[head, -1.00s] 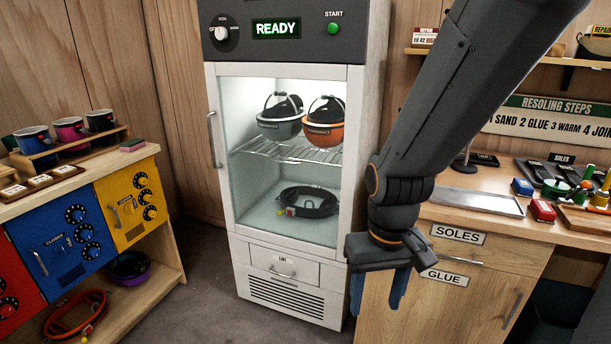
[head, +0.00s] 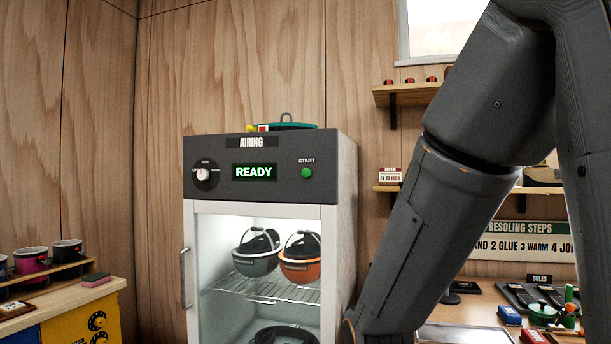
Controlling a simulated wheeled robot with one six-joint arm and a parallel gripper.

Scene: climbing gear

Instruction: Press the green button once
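The green button (head: 306,172) sits under the word START on the dark top panel (head: 225,190) of the airing cabinet. It stands to the right of a display (head: 254,172) that reads READY in green. My arm comes down on the right side of the head view, and its lower part passes to the right of the cabinet. My gripper is below the bottom edge of the picture, so its fingers are hidden.
A dial (head: 203,175) is on the panel's left. A green lidded item (head: 287,126) lies on top. Shelves and a workbench are at right.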

